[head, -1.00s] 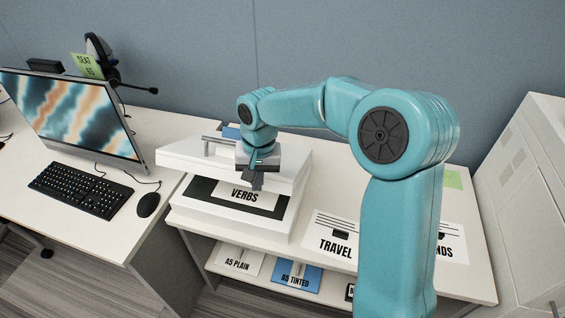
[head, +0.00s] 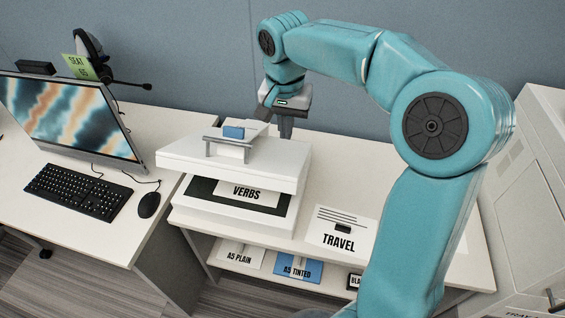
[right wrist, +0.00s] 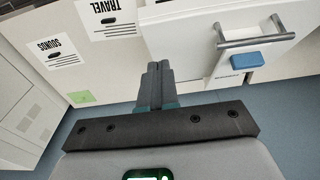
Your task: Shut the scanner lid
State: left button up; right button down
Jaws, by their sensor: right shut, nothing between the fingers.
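The scanner's white lid (head: 190,155) stands raised above its base (head: 235,221), with a gap at the front. In the gap, a sheet marked VERBS (head: 246,192) lies on the dark glass. A grey bar handle (head: 211,149) is on top of the lid; the lid (right wrist: 200,14) and handle (right wrist: 257,41) also show in the right wrist view. My right gripper (head: 286,134) is shut and empty, pointing down beyond the lid's far right corner, apart from the handle. Its closed fingers (right wrist: 155,68) show in the right wrist view. My left gripper is out of view.
A blue block (head: 234,132) shows by the handle. A TRAVEL sheet (head: 340,229) lies right of the scanner; a SOUNDS sheet (right wrist: 54,52) shows in the wrist view. A desk with monitor (head: 70,115) and keyboard (head: 77,191) stands left; a white cabinet (head: 535,150) stands right.

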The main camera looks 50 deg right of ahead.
send_over(285, 175)
jog(key=d, duration=0.1)
jog(key=f, duration=0.7)
jog(key=shift+w+d+f, duration=0.2)
jog(key=shift+w+f, duration=0.1)
jog(key=shift+w, duration=0.05)
jog(key=shift+s+a+f+p, duration=0.15)
jog(key=shift+a+f+p, duration=0.15)
jog(key=shift+f, duration=0.25)
jog(key=shift+s+a+f+p, duration=0.15)
jog(key=shift+a+f, duration=0.1)
jog(key=shift+f, duration=0.3)
jog(key=shift+s+a+f, duration=0.1)
jog(key=shift+a+f, duration=0.2)
jog(key=shift+f, duration=0.4)
